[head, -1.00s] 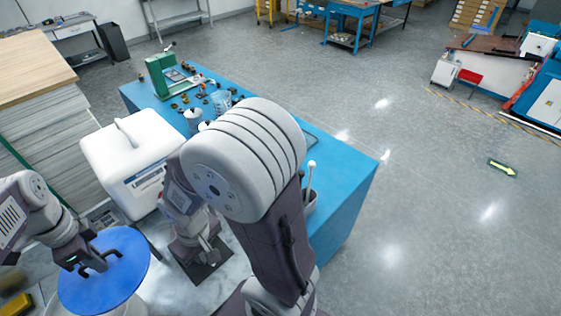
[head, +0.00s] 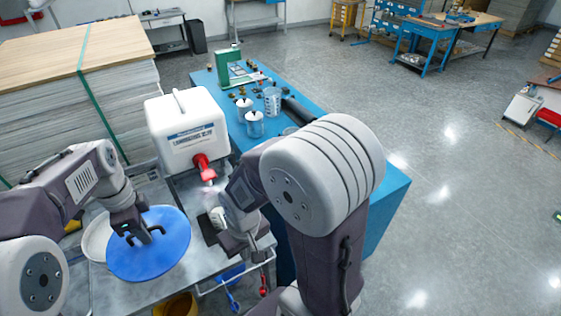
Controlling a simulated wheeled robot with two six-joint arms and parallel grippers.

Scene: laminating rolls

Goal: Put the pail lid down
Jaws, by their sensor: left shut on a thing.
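The round blue pail lid (head: 150,264) is at the lower left in the head view. My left gripper (head: 146,237) is shut on the lid from above, at its dark handle. A white round rim (head: 94,240), apparently the pail's, shows past the lid's left edge; the rest is hidden under the lid. I cannot tell how high the lid is above the metal bench (head: 195,271). My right gripper (head: 246,247) points down over the bench beside the white container; its fingers are too small and covered to tell open from shut.
A white container with a red tap (head: 185,122) stands behind the lid. A blue table (head: 375,213) holds jars (head: 254,124) and a green press (head: 229,68). A yellow bucket (head: 176,306) sits at the front edge. Stacked boards (head: 60,100) stand at the left.

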